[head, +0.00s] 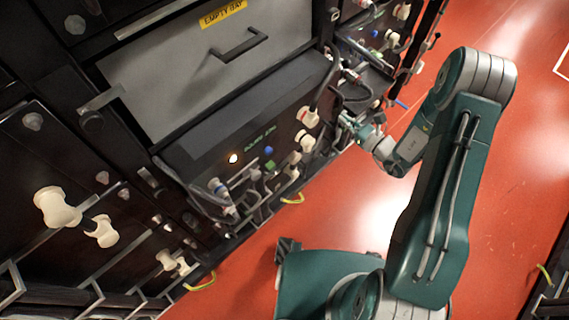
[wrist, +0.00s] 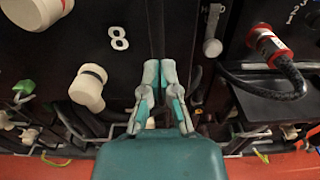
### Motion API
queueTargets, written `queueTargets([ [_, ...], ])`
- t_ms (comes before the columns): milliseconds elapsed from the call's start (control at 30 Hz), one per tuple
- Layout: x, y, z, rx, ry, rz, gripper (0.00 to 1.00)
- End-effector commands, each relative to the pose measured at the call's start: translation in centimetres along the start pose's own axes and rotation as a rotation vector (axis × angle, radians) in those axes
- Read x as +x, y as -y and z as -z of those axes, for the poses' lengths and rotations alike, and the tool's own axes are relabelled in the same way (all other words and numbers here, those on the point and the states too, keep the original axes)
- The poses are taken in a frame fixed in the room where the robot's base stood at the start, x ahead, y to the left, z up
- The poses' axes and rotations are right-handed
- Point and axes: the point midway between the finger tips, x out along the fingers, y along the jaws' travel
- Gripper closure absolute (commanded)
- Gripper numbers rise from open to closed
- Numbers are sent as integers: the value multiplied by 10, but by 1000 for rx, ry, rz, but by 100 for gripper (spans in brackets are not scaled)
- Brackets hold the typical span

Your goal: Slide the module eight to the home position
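The dark module front marked 8 (wrist: 119,38) fills the upper left of the wrist view and carries cream plug ends. In the head view, a dark module (head: 225,135) with small green lettering sits below the grey empty-bay front and sticks out. It seems to be the same module, but its number cannot be read there. My gripper (head: 350,122) is at this module's right end, close to the rack face. In the wrist view its two fingertips (wrist: 159,72) are nearly together, right of the 8, before a dark vertical seam. I see nothing held; contact is unclear.
The grey empty-bay front (head: 185,75) has a black handle (head: 238,45). Cables and a red-and-cream plug (head: 308,117) crowd the module's front right. Another red-collared plug with a black cable (wrist: 268,45) is right of my fingers. The red floor (head: 340,210) is open before the rack.

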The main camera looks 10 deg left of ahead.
Motion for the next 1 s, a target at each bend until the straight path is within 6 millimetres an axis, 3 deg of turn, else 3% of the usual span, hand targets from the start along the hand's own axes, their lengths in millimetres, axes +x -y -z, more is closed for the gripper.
queueTargets([
  [1000, 36, 0, -1, -4, 3, -2, 100],
])
